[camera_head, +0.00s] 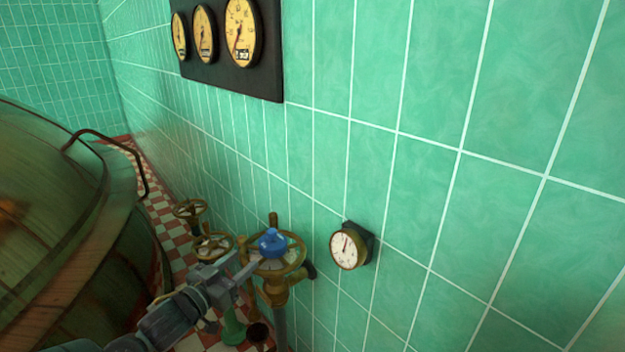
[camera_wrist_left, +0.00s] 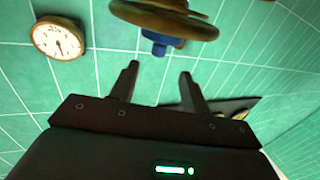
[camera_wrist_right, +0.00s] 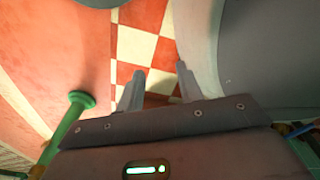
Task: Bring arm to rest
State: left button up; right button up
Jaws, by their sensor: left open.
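My left gripper (camera_head: 243,268) is beside the brass valve wheel (camera_head: 291,262) with a blue knob (camera_head: 271,243) near the wall. In the left wrist view, its two fingers (camera_wrist_left: 159,78) stand apart with nothing between them. The wheel (camera_wrist_left: 165,20) and the blue knob (camera_wrist_left: 158,48) lie beyond the fingertips, seemingly apart from them. My right gripper is not seen in the head view. In the right wrist view, its fingers (camera_wrist_right: 160,78) are apart and empty above a checkered floor (camera_wrist_right: 140,47).
A large copper kettle (camera_head: 60,220) with a curved handrail (camera_head: 143,175) fills the left. A small round gauge (camera_head: 346,249) is on the green tiled wall (camera_head: 480,130). A panel with three dials (camera_head: 265,75) hangs above. More valve wheels (camera_head: 190,208) stand behind.

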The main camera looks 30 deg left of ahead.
pick_arm(q)
jog(key=s+d+f+g+y, duration=0.1)
jog(key=s+d+f+g, duration=0.25)
jog(key=f, duration=0.45)
jog(key=s+d+f+g, duration=0.2)
jog(key=d+f+g, duration=0.25)
jog(key=f, duration=0.25)
jog(key=s+d+f+m+g+h, duration=0.2)
jog(key=s+d+f+g, duration=0.55)
jog(key=s+d, duration=0.5)
notch_tip(320, 180, down, 28)
jog(key=s, duration=0.2)
jog(key=s+a+f+m+g, duration=0.1)
jog(key=s+a+f, duration=0.3)
jog(key=s+f, duration=0.9)
jog(key=shift+s+y+p, duration=0.3)
jog(key=shift+s, duration=0.65)
